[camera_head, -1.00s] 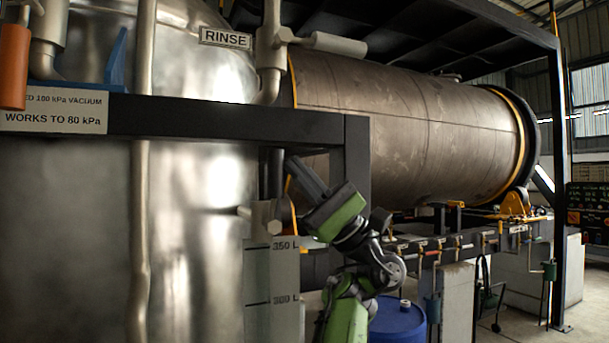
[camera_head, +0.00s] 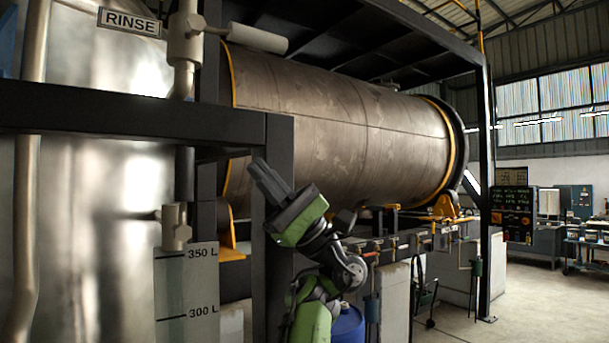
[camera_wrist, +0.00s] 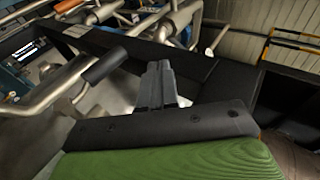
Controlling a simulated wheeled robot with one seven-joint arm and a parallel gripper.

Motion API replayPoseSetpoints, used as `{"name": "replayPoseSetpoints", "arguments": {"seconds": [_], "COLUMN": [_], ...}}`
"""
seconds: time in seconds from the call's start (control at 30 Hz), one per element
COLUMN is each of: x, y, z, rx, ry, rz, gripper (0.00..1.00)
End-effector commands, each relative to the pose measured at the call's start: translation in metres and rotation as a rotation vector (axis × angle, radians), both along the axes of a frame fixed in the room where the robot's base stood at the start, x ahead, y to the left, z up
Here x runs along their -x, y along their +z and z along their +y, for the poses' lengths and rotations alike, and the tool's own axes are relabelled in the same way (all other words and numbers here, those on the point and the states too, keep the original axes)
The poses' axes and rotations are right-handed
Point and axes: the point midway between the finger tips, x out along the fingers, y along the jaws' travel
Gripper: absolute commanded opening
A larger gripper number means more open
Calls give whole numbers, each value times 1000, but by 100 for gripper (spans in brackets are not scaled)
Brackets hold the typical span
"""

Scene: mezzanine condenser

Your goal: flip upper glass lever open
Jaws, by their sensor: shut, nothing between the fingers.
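A metal fitting (camera_head: 175,228) stands at the top of the level scale plate (camera_head: 187,290), marked 350 L and 300 L, in the head view. It has a short stub to its left; I cannot tell for sure whether this is the upper glass lever. My gripper (camera_head: 258,166) is right of and above this fitting, apart from it in the picture, pointing up and left. It is shut and empty. In the wrist view its fingers (camera_wrist: 158,68) are together, and a dark-gripped handle (camera_wrist: 105,63) on a metal pipe lies to their left.
A dark beam (camera_head: 130,116) crosses in front of the steel tank (camera_head: 90,190) and meets a post beside my gripper. A valve with a pale handle (camera_head: 245,37) is above, next to the RINSE sign (camera_head: 130,21). A large horizontal cylinder (camera_head: 340,120) lies behind. Floor is open at right.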

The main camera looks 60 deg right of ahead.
Motion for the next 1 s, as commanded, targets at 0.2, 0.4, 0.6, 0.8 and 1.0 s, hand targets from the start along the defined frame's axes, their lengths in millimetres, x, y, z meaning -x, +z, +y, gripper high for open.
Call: {"name": "replayPoseSetpoints", "arguments": {"seconds": [0.2, 0.4, 0.6, 0.8, 1.0], "x": [29, 42, 43, 43, 43], "y": [5, 3, 0, 0, 0], "z": [-33, -48, -49, -49, -48], "rx": [-3, -2, -2, -2, -1], "ry": [-4, 0, 0, 0, 0], "rz": [-1, -1, -1, -1, -1], "gripper": [0, 0, 0, 0, 0]}}
